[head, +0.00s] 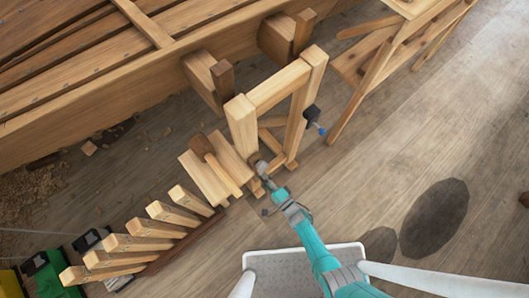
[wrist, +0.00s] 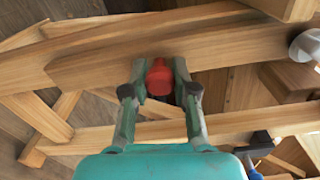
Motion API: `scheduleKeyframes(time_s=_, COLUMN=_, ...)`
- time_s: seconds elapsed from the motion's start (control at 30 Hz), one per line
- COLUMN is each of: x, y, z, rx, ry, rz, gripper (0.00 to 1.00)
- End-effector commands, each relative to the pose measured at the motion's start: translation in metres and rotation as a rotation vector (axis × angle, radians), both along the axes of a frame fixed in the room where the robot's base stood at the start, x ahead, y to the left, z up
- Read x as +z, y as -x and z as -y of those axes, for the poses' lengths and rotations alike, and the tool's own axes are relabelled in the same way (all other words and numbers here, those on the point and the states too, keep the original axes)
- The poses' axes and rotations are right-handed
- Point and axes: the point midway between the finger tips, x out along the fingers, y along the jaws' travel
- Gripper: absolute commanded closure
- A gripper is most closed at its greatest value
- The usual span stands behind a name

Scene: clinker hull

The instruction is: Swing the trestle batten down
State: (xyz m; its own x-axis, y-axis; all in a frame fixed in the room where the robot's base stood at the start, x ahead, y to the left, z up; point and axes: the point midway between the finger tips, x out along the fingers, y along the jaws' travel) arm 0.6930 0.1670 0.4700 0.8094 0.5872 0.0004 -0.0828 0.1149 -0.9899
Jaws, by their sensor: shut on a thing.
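The trestle (head: 297,120) is a pale wooden frame standing beside the hull. In the wrist view the batten (wrist: 225,56) is a long wooden bar crossing the picture, slightly tilted, with a red knob (wrist: 159,80) on it. My gripper (wrist: 160,78) has its two fingers on either side of the red knob and is shut on it. In the head view my gripper (head: 259,166) is low at the near left side of the trestle. There the knob and most of the batten are hidden or too small to make out.
The planked hull (head: 120,85) fills the upper left. A row of upright wooden pieces (head: 138,243) stands at lower left. Another wooden stand (head: 365,70) is at upper right. The floor on the right is mostly clear.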

Motion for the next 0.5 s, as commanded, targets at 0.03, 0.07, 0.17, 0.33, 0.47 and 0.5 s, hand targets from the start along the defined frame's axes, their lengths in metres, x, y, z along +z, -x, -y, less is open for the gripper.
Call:
scheduleKeyframes(time_s=0.03, x=-0.0009, y=0.0005, z=-0.0005, rx=0.003, ry=0.004, rz=-0.002, gripper=1.00)
scheduleKeyframes(time_s=0.07, x=-0.0009, y=0.0005, z=-0.0005, rx=0.003, ry=0.004, rz=-0.002, gripper=1.00)
scheduleKeyframes(time_s=0.17, x=-0.0008, y=0.0004, z=-0.0004, rx=0.001, ry=0.003, rz=-0.001, gripper=0.50)
scheduleKeyframes(time_s=0.33, x=-0.0005, y=0.0002, z=-0.0002, rx=0.001, ry=0.003, rz=0.000, gripper=0.46)
scheduleKeyframes(time_s=0.47, x=-0.0003, y=0.0001, z=-0.0001, rx=0.001, ry=0.002, rz=0.000, gripper=0.46)
scheduleKeyframes(time_s=0.5, x=-0.0002, y=0.0001, z=-0.0001, rx=0.001, ry=0.002, rz=0.000, gripper=0.46)
